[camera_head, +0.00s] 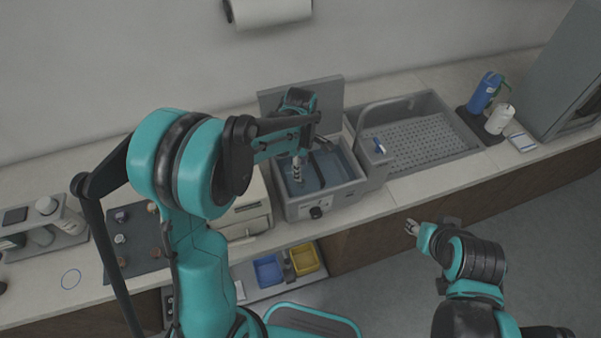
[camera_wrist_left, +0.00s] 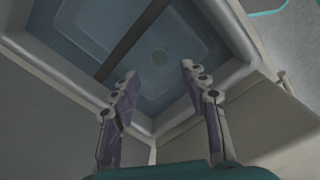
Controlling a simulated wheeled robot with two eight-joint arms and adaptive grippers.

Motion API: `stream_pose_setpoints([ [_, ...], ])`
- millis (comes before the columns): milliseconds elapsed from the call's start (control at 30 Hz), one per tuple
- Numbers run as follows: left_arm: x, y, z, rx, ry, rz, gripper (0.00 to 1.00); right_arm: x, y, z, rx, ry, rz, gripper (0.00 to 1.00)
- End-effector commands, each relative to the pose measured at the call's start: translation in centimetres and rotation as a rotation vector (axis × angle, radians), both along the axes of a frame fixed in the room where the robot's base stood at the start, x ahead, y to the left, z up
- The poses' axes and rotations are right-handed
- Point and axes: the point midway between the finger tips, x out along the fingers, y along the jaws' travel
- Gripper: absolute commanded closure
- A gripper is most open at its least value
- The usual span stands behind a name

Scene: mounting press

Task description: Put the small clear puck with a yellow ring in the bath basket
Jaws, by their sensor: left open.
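The open bath (camera_head: 348,184) is a grey box with bluish liquid or lining inside. My left gripper (camera_head: 297,172) reaches over it, pointing down. In the left wrist view its two fingers (camera_wrist_left: 158,85) are spread apart with nothing between them. A dark bar (camera_wrist_left: 128,42) crosses the bath. The basket cannot be told apart from the bath's inside. My right gripper (camera_head: 412,227) is away from the counter, too small to read.
A grey sink (camera_head: 437,155) with a perforated bottom adjoins the bath on the right. A dark mat (camera_head: 128,222) with several small pieces lies left. A blue bottle (camera_head: 484,93) and white bottle (camera_head: 499,119) stand right. Blue (camera_head: 268,270) and yellow (camera_head: 304,259) bins sit below.

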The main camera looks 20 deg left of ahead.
Motion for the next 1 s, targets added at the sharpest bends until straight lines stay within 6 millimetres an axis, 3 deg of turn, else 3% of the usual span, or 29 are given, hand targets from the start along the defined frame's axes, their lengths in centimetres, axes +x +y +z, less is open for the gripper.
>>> stream_pose_setpoints([
  [100,0.0,0.0,2.7,0.0,0.0,0.0,0.55,0.0,0.0,0.8,0.0,0.0,0.0,0.6],
  [333,-0.1,0.0,5.2,0.0,-0.002,-0.005,0.55,0.0,0.0,1.2,0.0,0.0,0.0,0.6],
  [467,-1.1,0.2,6.8,0.001,-0.037,-0.09,0.55,0.0,0.0,1.2,0.0,0.0,0.0,0.6],
  [733,-7.8,1.3,12.0,0.081,-0.254,-0.651,0.55,0.0,0.0,1.2,0.0,0.0,0.0,0.6],
  [1000,-14.6,2.1,13.2,0.317,-0.434,-1.237,0.55,0.0,0.0,1.2,0.0,0.0,0.0,0.6],
])
